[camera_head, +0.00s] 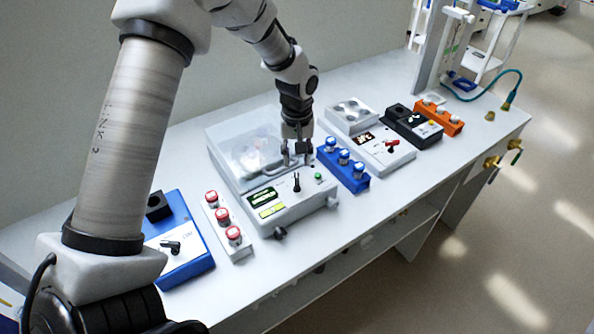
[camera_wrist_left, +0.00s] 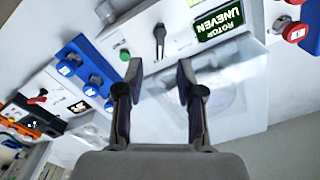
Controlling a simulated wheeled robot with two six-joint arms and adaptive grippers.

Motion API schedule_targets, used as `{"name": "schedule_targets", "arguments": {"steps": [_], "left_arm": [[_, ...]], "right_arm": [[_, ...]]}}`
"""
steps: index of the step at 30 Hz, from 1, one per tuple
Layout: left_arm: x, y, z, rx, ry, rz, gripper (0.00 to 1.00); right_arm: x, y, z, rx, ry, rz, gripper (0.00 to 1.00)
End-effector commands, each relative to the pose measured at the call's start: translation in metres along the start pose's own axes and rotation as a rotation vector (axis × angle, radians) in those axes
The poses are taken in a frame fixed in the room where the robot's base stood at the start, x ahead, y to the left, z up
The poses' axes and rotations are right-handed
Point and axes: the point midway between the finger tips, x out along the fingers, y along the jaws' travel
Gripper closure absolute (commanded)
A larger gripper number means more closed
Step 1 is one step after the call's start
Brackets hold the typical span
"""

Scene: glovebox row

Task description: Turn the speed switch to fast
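My left gripper (camera_head: 298,158) is over the front edge of the clear lid (camera_head: 245,145) of a white centrifuge-like machine (camera_head: 290,213). In the left wrist view its two fingers (camera_wrist_left: 156,82) are apart with nothing between them. The machine's front has a black switch (camera_head: 297,183), a green button (camera_head: 318,177) and a lit display. In the wrist view the switch (camera_wrist_left: 160,38) lies beyond the fingertips, apart from them, and the display (camera_wrist_left: 220,22) reads "ROTOR UNEVEN". No speed label is legible. A blue unit (camera_head: 182,240) at the left also has a black lever (camera_head: 171,246). My right gripper is not in view.
Red-capped vials in a white rack (camera_head: 228,228) stand left of the machine, and a blue rack (camera_head: 343,168) stands close on its right. Farther right are a white unit with a red lever (camera_head: 391,144), a black unit (camera_head: 412,126) and an orange rack (camera_head: 437,117).

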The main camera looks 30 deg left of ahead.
Motion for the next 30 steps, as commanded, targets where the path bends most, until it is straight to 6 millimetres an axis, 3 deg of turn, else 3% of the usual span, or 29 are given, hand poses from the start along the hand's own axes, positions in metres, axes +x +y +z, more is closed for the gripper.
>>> {"name": "schedule_targets", "arguments": {"steps": [3, 8, 30], "left_arm": [[-0.028, 0.000, -0.001, 0.000, 0.002, 0.002, 0.62], [-0.046, 0.000, 0.000, 0.000, -0.002, -0.001, 0.62], [-0.048, 0.000, -0.001, 0.000, -0.002, -0.001, 0.62]], "right_arm": [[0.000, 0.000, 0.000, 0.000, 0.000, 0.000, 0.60], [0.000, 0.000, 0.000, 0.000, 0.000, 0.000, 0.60], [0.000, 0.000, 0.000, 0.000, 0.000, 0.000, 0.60]]}}
